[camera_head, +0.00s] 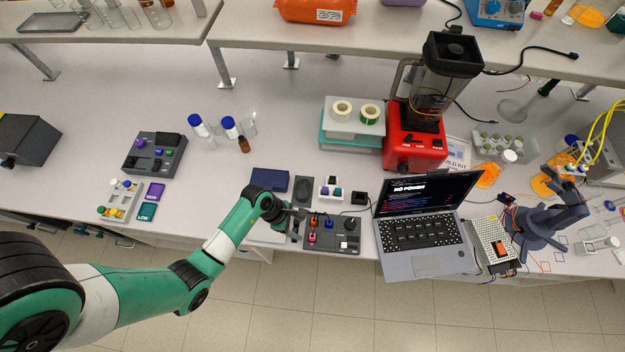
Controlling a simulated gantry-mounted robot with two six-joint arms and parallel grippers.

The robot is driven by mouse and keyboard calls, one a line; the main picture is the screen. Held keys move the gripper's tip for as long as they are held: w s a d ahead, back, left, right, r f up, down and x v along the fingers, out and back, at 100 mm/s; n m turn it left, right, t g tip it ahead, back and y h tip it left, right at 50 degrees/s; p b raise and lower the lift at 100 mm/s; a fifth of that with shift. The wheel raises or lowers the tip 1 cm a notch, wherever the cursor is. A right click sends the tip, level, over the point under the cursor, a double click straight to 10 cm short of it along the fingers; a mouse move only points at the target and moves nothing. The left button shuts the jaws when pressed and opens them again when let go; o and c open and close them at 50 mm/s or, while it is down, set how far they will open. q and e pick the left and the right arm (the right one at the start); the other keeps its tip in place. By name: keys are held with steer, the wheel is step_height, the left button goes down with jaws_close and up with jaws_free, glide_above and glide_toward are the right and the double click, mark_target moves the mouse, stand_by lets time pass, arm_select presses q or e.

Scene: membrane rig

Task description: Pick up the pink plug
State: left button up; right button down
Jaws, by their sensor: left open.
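A small pink plug (312,238) sits at the lower left of a dark control panel (325,246) near the bench's front edge. An orange plug (315,222) sits just behind it, and a purple one (330,223) is to the right of that. My left gripper (297,222) is open at the panel's left edge, a little left of the pink and orange plugs. It is small in the view, and I cannot tell its height above the panel. No plug shows between its fingers. My right gripper is not in view.
A laptop (420,232) stands close to the panel's right. Behind the panel are a white holder (331,187) with small coloured parts, a dark blue box (270,180) and a black block (359,198). A red blender (414,150) stands farther back.

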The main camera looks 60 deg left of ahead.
mark_target(311, 235)
arm_select(q)
steer(key=x, duration=0.2)
steer(key=b+x, duration=0.1)
steer(key=x, duration=0.2)
steer(key=d+b+x, duration=0.1)
steer(key=x, duration=0.2)
steer(key=shift+w+d, duration=0.1)
steer(key=shift+w, duration=0.2)
jaws_close()
